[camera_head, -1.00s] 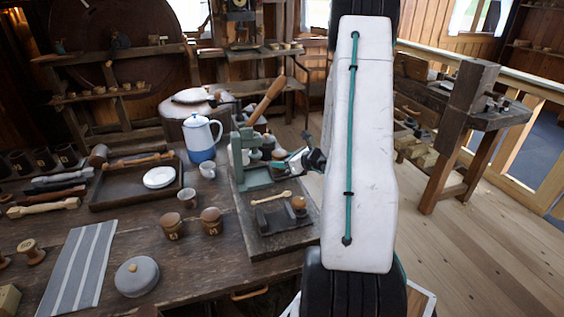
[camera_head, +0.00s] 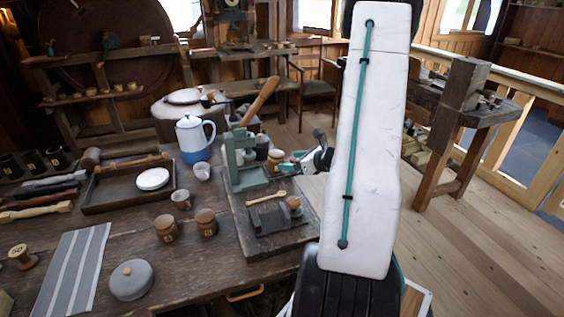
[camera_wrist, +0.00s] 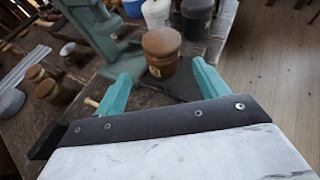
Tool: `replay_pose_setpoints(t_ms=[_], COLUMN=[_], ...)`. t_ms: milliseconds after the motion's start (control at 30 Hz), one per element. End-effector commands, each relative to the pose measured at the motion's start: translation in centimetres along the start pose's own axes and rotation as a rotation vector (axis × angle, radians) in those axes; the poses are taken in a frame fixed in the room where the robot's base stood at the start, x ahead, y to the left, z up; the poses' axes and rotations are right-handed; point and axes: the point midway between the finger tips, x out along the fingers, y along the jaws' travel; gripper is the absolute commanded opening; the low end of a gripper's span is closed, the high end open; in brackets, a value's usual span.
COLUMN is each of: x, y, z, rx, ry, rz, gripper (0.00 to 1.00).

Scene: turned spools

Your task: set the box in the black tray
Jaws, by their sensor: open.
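A brown lidded wooden box (camera_wrist: 162,52) with a pale label stands upright ahead of my gripper in the wrist view. It seems to be the brown piece (camera_head: 275,158) beside the green press in the head view, partly hidden. My gripper (camera_wrist: 164,84) is open and empty, its teal fingers apart, with the box beyond and between their tips. In the head view my gripper (camera_head: 290,166) is small, right of the press. A low black tray (camera_head: 272,222) lies on the board in front of the press, with a small wooden piece at its edge.
The green press (camera_head: 242,160) stands close to my gripper's left. Two other lidded wooden pots (camera_head: 166,229) stand left of the board. A dark wooden tray (camera_head: 97,207) holds a white plate. A blue-and-white jug (camera_head: 194,140) stands behind. Open floor lies right.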

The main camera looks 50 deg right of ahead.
Motion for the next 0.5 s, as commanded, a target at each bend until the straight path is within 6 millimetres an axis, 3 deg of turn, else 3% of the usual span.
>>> replay_pose_setpoints(t_ms=[200,367,467,500], x=[-3.8,-4.7,-4.0,-3.5], y=[-0.1,0.4,3.0,4.9], z=[0.0,0.4,2.8,4.3], rx=[-0.001,-0.017,-0.113,-0.179], ry=[0.000,0.000,0.002,0.003], rz=[-0.002,0.014,0.098,0.156], gripper=[0.73,0.73,0.73,0.73])
